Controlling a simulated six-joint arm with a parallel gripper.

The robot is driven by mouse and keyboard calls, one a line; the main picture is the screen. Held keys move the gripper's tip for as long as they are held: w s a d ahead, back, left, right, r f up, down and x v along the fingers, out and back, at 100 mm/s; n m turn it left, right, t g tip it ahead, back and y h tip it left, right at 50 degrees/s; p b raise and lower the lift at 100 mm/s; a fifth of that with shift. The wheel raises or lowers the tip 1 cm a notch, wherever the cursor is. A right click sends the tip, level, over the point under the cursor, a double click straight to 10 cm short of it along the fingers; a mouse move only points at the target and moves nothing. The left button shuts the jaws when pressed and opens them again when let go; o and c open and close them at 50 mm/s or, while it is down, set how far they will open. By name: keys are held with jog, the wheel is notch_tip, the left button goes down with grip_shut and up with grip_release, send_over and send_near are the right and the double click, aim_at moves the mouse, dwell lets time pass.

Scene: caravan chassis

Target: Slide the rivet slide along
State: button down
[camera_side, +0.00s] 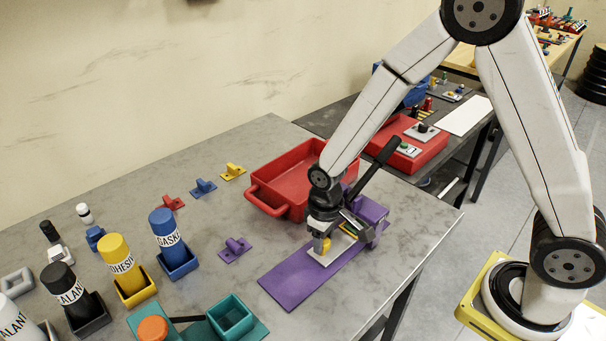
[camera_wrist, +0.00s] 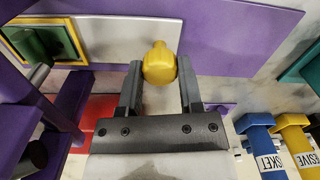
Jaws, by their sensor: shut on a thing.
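The rivet slide is a pale grey plate (camera_side: 320,260) with a yellow knob (camera_side: 327,244), lying on a long purple base (camera_side: 292,287). My gripper (camera_side: 325,236) points down and is shut on the yellow knob. In the wrist view the knob (camera_wrist: 160,64) sits between the two dark fingertips (camera_wrist: 161,80), and the plate (camera_wrist: 110,38) stretches left to a green and yellow frame (camera_wrist: 35,43). A purple press with a long black lever (camera_side: 378,165) stands at the back right end of the base. My gripper partly hides the slide in the side view.
A red tray (camera_side: 262,200) stands behind the base. Small purple (camera_side: 235,249), yellow, blue and red knobbed pieces lie to the left. Blue (camera_side: 166,228), yellow and black bottles in holders stand farther left. The purple base is bare toward its front left end.

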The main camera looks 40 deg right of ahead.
jog(key=shift+d, duration=0.3)
jog(key=shift+c, duration=2.2)
grip_release()
jog(key=shift+o, duration=0.9)
jog(key=shift+r, duration=0.15)
jog(key=shift+r, duration=3.8)
jog(key=s+d+r+m+t, duration=0.1)
jog(key=s+d+m+t, duration=0.1)
jog(key=s+d, duration=0.5)
jog(key=shift+s+t, duration=0.3)
jog(key=shift+s, duration=0.15)
